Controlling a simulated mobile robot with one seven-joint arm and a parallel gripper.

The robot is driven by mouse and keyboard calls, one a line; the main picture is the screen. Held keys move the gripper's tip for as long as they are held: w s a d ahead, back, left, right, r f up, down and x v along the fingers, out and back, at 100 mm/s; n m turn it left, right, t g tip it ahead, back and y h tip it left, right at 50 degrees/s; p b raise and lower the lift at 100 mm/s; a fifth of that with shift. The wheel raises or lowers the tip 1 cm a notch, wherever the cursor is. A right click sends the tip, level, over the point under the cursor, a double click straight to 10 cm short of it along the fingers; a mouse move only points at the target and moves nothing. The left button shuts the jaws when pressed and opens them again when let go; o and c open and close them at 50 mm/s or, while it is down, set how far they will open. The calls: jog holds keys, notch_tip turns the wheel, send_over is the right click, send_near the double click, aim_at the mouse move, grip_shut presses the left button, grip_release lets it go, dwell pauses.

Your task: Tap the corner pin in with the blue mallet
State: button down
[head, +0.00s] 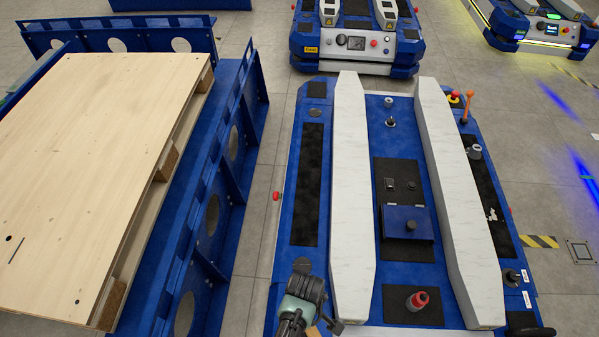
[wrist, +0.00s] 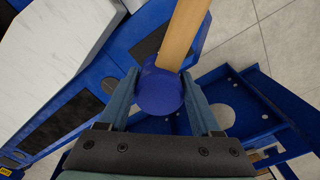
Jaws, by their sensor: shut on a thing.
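My gripper (head: 318,312) shows at the bottom centre of the head view, above the near left part of the blue lift cart. In the wrist view, my gripper (wrist: 160,82) is shut on the rounded blue head of the mallet (wrist: 158,97), one finger on each side. Its wooden handle (wrist: 183,35) runs up out of the picture. Several pins and knobs stand on the cart, among them a dark knob (head: 511,275) at the near right corner and a grey-topped one (head: 474,152) on the right side. I cannot tell which is the corner pin.
Two long white lift beams (head: 352,200) (head: 452,200) run along the cart (head: 285,235). A red-topped knob (head: 417,300) stands between them. A blue rack (head: 232,225) with a wooden pallet board (head: 100,130) is at left. Another cart (head: 357,60) stands behind.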

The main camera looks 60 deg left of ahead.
jog(key=shift+s+a+f+n+b, duration=0.2)
jog(key=shift+f+n, duration=0.15)
jog(key=shift+f, duration=0.2)
jog(key=shift+s+a+f+n+b, duration=0.2)
jog(key=shift+f+n, duration=0.15)
jog(key=shift+f, duration=0.15)
jog(key=shift+r+p, duration=0.15)
jog(key=shift+p, duration=0.15)
jog(key=shift+f+b, duration=2.05)
jog(key=shift+f, duration=0.75)
notch_tip(320, 180, down, 4)
jog(key=b, duration=0.3)
jog(key=shift+r+p, duration=1.05)
jog(key=shift+r, duration=0.1)
jog(key=shift+d, duration=0.1)
